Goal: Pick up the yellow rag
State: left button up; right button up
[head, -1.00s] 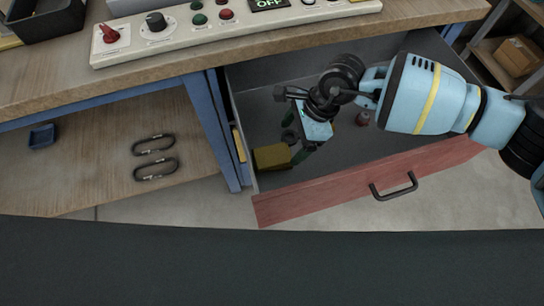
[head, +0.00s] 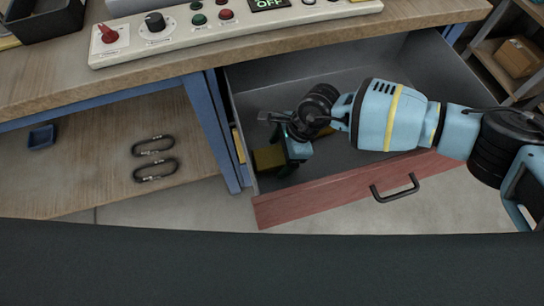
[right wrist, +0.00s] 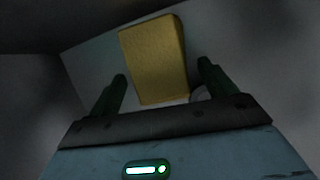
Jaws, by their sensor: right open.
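The yellow rag (head: 268,158) lies in the open drawer at its left front corner, partly hidden by my right gripper in the head view. In the right wrist view the yellow rag (right wrist: 155,60) looks like a flat block beyond and between the fingers. My right gripper (right wrist: 162,88) is open, with its two dark green fingers apart and nothing held. In the head view the right gripper (head: 285,170) is down inside the drawer, right at the rag. I cannot tell whether a finger touches it. My left gripper is not in view.
The drawer's red front (head: 340,185) with a dark handle (head: 395,188) stands pulled out. A blue table leg (head: 215,135) is close on the left. The bench top (head: 60,85) with a control panel (head: 215,22) overhangs behind. Two dark carabiners (head: 154,157) lie on the lower shelf.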

jog(key=c, duration=1.1)
jog(key=shift+r, duration=0.15)
jog(key=shift+c, duration=0.2)
notch_tip(320, 180, up, 28)
jog(key=p, duration=0.1)
